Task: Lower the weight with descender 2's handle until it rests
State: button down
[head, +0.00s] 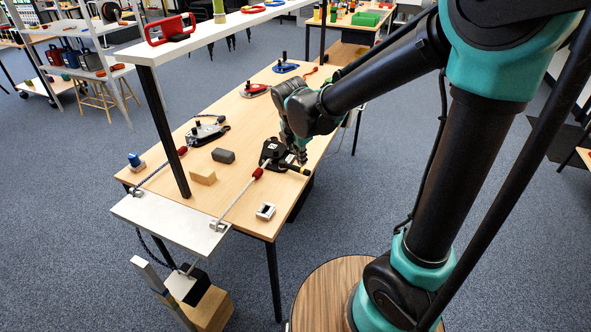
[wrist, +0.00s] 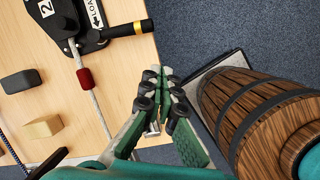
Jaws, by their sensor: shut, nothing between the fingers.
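Descender 2 (wrist: 75,22) is a black device on the table, with a "2" label and a "LOAD" arrow. Its black handle (wrist: 128,31) with a gold band points right in the wrist view. In the head view the descender (head: 269,153) lies beside my gripper. A pale rope (wrist: 98,112) with a red sleeve (wrist: 84,78) runs from it over the table edge. The weight (head: 192,284), a dark block with a white face, hangs low by a wooden block (head: 214,309); contact is unclear. My gripper (wrist: 165,73) is shut and empty, apart from the handle in the wrist view.
A second descender (head: 207,130) with a dark rope lies farther left. A grey block (head: 223,156), a tan block (head: 203,176) and a small metal piece (head: 265,211) lie on the table (head: 165,178). A black post (head: 168,135) and a raised shelf stand at the left.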

aim_at(294, 168)
jog(key=a+n, duration=0.4)
jog(key=a, duration=0.1)
jog(key=shift+w+r, duration=0.2)
jog(key=shift+w, duration=0.05)
jog(key=shift+f, duration=0.1)
jog(key=x, duration=1)
jog(key=shift+d, duration=0.1)
jog(key=shift+w+d+f, duration=0.1)
jog(key=shift+w+d, duration=0.2)
jog(key=shift+w, duration=0.3)
jog(key=shift+w+d+f, duration=0.1)
jog(key=shift+w+d, duration=0.2)
jog(key=shift+w, duration=0.25)
jog(key=shift+w+d+f, duration=0.1)
jog(key=shift+w+d, duration=0.15)
jog(key=shift+w, duration=0.4)
